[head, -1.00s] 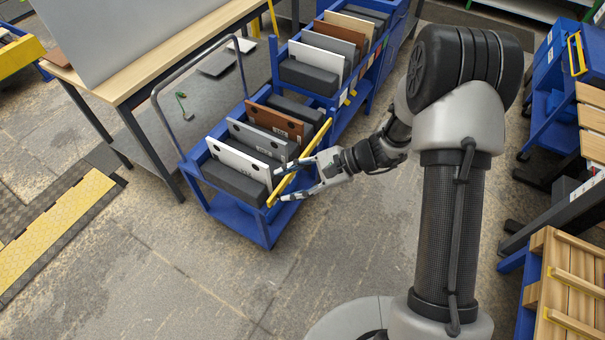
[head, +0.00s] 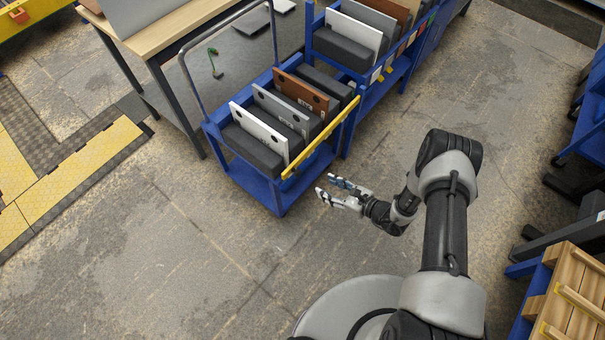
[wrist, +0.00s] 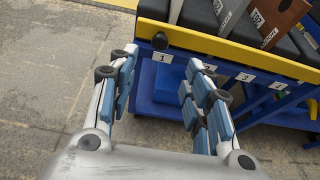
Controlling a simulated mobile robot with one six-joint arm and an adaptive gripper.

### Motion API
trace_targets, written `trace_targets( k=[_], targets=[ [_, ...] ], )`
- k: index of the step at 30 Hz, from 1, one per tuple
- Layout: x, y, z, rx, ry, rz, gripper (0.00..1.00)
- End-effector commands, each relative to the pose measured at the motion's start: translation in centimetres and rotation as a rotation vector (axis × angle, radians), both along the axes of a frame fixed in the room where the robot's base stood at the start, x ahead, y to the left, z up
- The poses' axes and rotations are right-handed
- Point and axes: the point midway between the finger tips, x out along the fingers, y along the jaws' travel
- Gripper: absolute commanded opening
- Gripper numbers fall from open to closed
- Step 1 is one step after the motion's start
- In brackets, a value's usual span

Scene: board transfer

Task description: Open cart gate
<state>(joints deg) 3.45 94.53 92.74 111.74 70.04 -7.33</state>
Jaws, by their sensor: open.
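The blue cart (head: 277,194) stands left of my gripper and holds several boards upright in a row. Its gate, a yellow bar (head: 322,137), runs along the cart's near right side in front of the board ends. In the wrist view the yellow bar (wrist: 235,52) crosses the upper right, with a black knob (wrist: 160,41) near its left end. My gripper (head: 325,185) is open and empty, to the right of the bar's near end and apart from it. In the wrist view my gripper (wrist: 162,57) has its fingers spread toward the bar's left end.
A second blue rack with boards (head: 368,100) stands behind the cart. A wood-topped table (head: 160,42) is at the back left. A wooden crate (head: 570,300) is at the lower right. The floor (head: 200,270) in front of the cart is clear.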

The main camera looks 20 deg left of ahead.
Motion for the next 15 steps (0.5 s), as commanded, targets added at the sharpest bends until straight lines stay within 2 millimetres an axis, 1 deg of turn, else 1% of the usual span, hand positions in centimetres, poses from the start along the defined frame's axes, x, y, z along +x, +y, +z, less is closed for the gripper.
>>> trace_targets(
  k=[1,6,12,15],
  targets=[
    [0.3,1.2,-0.7,0.0,-0.001,0.006,0.45],
    [1.6,4.4,-2.2,0.0,-0.002,0.007,0.45],
    [3.1,8.0,-3.8,-0.001,-0.002,0.006,0.45],
    [3.7,9.5,-4.4,0.001,-0.001,0.004,0.45]
  ],
)
